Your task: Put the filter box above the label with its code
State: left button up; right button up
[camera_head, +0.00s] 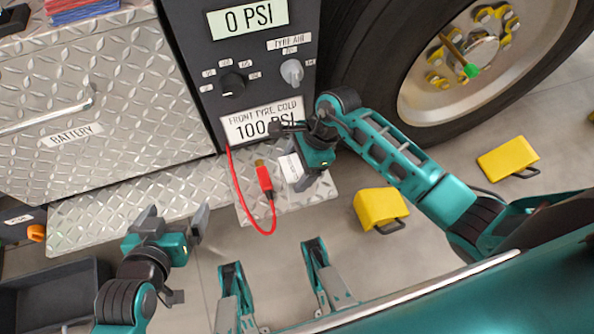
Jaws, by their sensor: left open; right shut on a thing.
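I cannot make out a filter box or a code label for certain. My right gripper (303,172) reaches in from the right, low in front of the dark pump panel, and is shut. A white piece with small dark print (291,168) shows at its fingers, partly covered. I cannot tell whether it is the held thing or a label on the metal plate behind. My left gripper (173,215) is open and empty in front of the tread-plate step, its fingers apart and pointing up the picture.
A red hose (237,195) loops from the pump panel (240,80) to a red connector (264,180), left of my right gripper. A tread-plate cabinet marked BATTERY (90,110) stands left.

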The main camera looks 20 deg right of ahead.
jog(key=shift+f+b, duration=0.35)
jog(key=shift+f, duration=0.85)
jog(key=o, duration=1.8)
jog(key=shift+r, duration=0.1)
